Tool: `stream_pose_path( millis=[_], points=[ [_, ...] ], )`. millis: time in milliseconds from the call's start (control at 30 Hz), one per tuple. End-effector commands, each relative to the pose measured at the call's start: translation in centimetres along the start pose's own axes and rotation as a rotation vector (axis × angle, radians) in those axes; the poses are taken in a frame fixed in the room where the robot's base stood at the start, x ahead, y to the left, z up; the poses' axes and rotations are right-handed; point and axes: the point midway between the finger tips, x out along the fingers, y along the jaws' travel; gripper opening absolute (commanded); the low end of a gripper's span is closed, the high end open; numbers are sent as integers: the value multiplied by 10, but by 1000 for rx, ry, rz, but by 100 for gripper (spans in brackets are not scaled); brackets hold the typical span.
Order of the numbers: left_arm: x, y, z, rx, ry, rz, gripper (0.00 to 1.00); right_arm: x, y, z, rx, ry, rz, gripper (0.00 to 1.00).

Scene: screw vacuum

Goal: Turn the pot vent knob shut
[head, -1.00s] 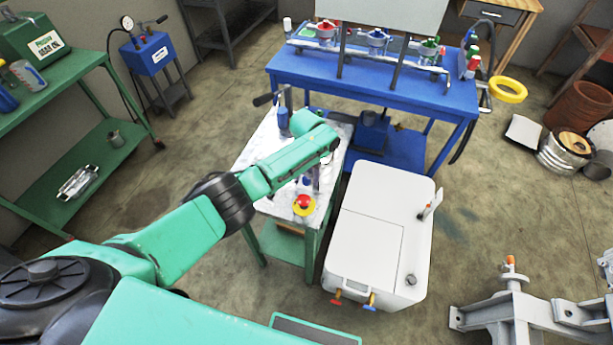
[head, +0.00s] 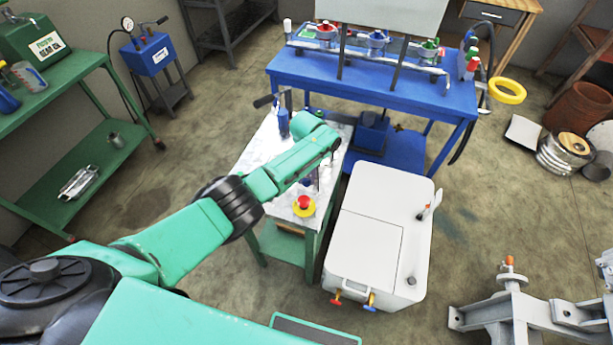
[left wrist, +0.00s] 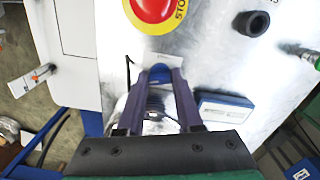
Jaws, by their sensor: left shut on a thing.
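My left gripper (left wrist: 161,80) has its two dark purple fingers closed on a small blue knob (left wrist: 160,71) in the left wrist view. I take this to be the pot vent knob. Its lower part and most of the shiny round pot-like body below (left wrist: 152,103) are hidden by the fingers. In the head view my left arm reaches over the metal-topped green bench, and its forearm hides the knob. My right gripper is in neither view.
A red emergency stop button (head: 304,202) sits on the bench's near end; it also shows in the left wrist view (left wrist: 153,8). A blue-and-white box (left wrist: 224,108) lies beside the fingers. A white cabinet (head: 375,240) stands right of the bench, a blue table (head: 420,98) behind.

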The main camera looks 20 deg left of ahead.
Motion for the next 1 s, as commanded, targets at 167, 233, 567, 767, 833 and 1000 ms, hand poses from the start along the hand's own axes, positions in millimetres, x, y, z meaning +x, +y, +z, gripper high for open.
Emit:
stream_pose_path(
  millis=[167,233,567,767,833,1000],
  points=[
    [-2,1,0,-139,1,1,0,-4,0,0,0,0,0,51],
    [-2,0,0,-188,1,1,0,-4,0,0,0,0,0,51],
    [-2,0,-1,-353,4,1,0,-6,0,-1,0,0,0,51],
    [-2,0,-2,-386,5,1,0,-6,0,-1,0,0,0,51],
    [-2,0,-2,-390,5,1,0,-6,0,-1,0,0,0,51],
    [-2,0,-2,-390,6,1,0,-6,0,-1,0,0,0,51]
  ],
)
